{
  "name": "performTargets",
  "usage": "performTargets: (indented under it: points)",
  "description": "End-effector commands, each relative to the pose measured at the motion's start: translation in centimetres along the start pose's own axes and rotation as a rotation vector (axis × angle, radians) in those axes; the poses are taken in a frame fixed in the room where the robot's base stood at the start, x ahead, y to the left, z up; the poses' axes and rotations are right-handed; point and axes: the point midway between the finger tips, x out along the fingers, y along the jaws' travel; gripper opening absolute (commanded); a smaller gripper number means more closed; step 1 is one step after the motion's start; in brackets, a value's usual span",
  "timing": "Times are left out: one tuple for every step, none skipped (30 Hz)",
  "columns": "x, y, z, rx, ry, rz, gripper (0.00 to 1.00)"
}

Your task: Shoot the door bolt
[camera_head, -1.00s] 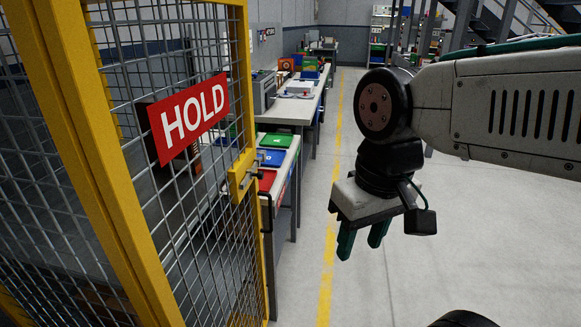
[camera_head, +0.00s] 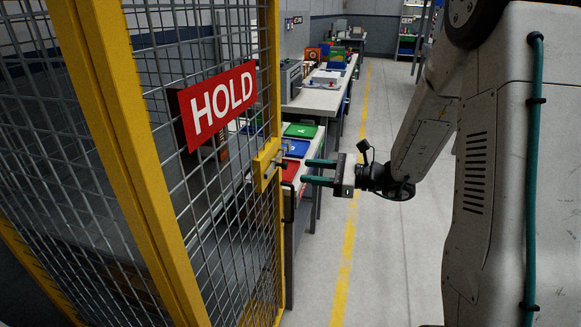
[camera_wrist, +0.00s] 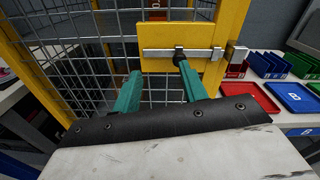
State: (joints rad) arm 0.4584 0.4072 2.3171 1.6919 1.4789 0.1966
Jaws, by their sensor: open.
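The door bolt (camera_wrist: 160,54) is a silver bar lying level on a yellow plate (camera_head: 262,168) on the yellow mesh door. It has a dark knob (camera_wrist: 179,53). A silver keeper block (camera_wrist: 238,54) sits to its right in the wrist view; the bar's right end appears just short of it. My gripper (camera_head: 305,172) is open and empty, its green fingers pointing at the plate from the right in the head view. In the wrist view my gripper (camera_wrist: 159,68) has its right fingertip close below the knob; I cannot tell whether they touch. The left finger is well left of the knob.
A red HOLD sign (camera_head: 218,104) hangs on the mesh door. A dark handle (camera_head: 288,203) is below the plate. Behind stands a bench (camera_head: 318,103) with coloured trays, including a blue tray (camera_wrist: 294,96).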

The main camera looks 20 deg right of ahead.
Motion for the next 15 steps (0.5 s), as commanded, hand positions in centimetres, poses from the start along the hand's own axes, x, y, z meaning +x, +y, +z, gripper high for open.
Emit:
performTargets:
  points:
    - [-0.4,-0.9,-0.9,0.028,-0.007,-0.041,0.43]
    - [-0.5,-1.2,-1.3,0.040,-0.010,-0.059,0.43]
    - [-0.7,-1.7,-1.6,0.050,-0.014,-0.079,0.43]
    - [-0.6,-1.9,-1.8,0.055,-0.015,-0.088,0.43]
    - [-0.5,-2.0,-1.9,0.059,-0.017,-0.095,0.43]
    - [-0.3,-2.2,-2.0,0.061,-0.018,-0.099,0.43]
    - [0.1,-2.2,-2.0,0.062,-0.018,-0.100,0.43]
    - [0.5,-2.2,-2.0,0.062,-0.019,-0.100,0.43]
    - [1.0,-2.3,-2.0,0.062,-0.018,-0.099,0.43]
    - [1.6,-2.3,-2.0,0.061,-0.018,-0.097,0.43]
    - [2.1,-2.3,-1.9,0.061,-0.018,-0.097,0.43]
    - [2.8,-2.4,-1.9,0.061,-0.018,-0.097,0.43]
    - [3.3,-2.4,-1.9,0.061,-0.018,-0.096,0.43]
    - [3.8,-2.5,-1.9,0.061,-0.019,-0.097,0.43]
    - [4.4,-2.5,-1.9,0.060,-0.018,-0.096,0.43]
